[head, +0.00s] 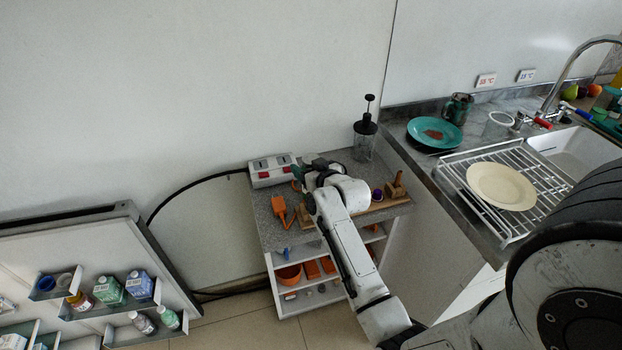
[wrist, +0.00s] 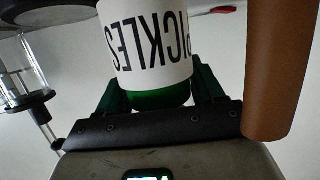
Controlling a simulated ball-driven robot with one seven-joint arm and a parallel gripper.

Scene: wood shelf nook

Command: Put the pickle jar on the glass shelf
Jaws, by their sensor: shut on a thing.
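The pickle jar (wrist: 147,45) fills the middle of the wrist view, with a white label reading PICKLES upside down and a green part (wrist: 158,95) below it in the picture. My gripper (wrist: 157,85) is shut on it, with a dark green finger on either side. In the head view my gripper (head: 298,174) is over the back of the small grey-topped unit, and the jar is not clear there. Small shelves (head: 75,313) with bottles show at the lower left of the head view.
The grey-topped unit (head: 268,229) holds a white device (head: 270,172), an orange tool (head: 281,209), and a glass press (head: 362,142). The press (wrist: 22,76) and a brown object (wrist: 278,65) appear close by in the wrist view. A dish rack (head: 485,212) stands right.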

